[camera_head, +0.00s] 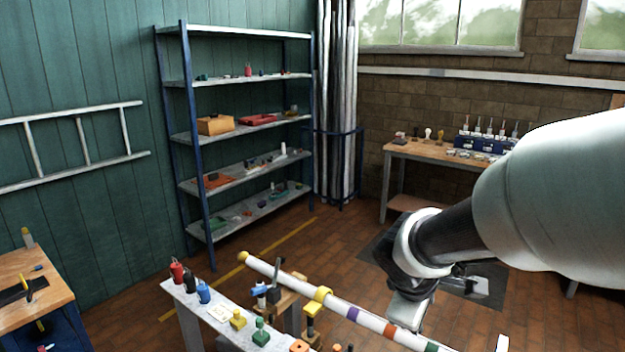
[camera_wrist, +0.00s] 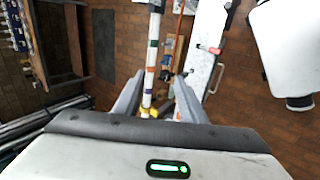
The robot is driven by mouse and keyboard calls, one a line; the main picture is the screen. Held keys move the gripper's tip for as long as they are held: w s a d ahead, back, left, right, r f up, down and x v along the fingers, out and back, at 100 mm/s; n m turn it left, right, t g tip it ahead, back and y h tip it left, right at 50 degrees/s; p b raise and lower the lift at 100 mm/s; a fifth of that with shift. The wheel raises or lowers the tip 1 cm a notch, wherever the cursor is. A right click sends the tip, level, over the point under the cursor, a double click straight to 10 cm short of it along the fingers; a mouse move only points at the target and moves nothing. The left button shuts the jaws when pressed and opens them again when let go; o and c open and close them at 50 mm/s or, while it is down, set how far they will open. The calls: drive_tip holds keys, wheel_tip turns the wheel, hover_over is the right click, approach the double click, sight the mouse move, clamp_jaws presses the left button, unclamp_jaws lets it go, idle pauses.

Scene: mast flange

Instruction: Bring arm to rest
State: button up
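My arm (camera_head: 555,200) reaches in from the right in the head view. My gripper (camera_head: 468,287) hangs at its end, to the right of the banded white mast (camera_head: 370,319) in the picture. In the wrist view my gripper (camera_wrist: 155,88) has its two fingers wide apart, with nothing visibly held. The mast (camera_wrist: 152,55) shows between the fingers in that view, apparently beyond them. I cannot tell the exact distance. The yellow ring (camera_head: 322,294) sits around the mast.
A narrow bench (camera_head: 183,299) with red, black and blue items stands beside the mast. A shelf rack (camera_head: 248,126) stands against the green wall, a workbench (camera_head: 440,158) at the back right, and another table (camera_head: 50,297) at left. The floor (camera_head: 300,240) between is open.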

drive_tip(key=s+a+r+m+y, duration=0.2)
drive_tip(key=s+a+r+m, duration=0.1)
drive_tip(key=s, duration=0.5)
drive_tip(key=s+a+r+m+y, duration=0.2)
drive_tip(key=s+a+r+m, duration=0.1)
drive_tip(key=s+r+m, duration=0.2)
drive_tip(key=shift+s+a+r+m, duration=0.15)
drive_tip(key=shift+s+r+m, duration=0.1)
drive_tip(key=shift+s+m, duration=1.15)
drive_tip(key=shift+s, duration=0.1)
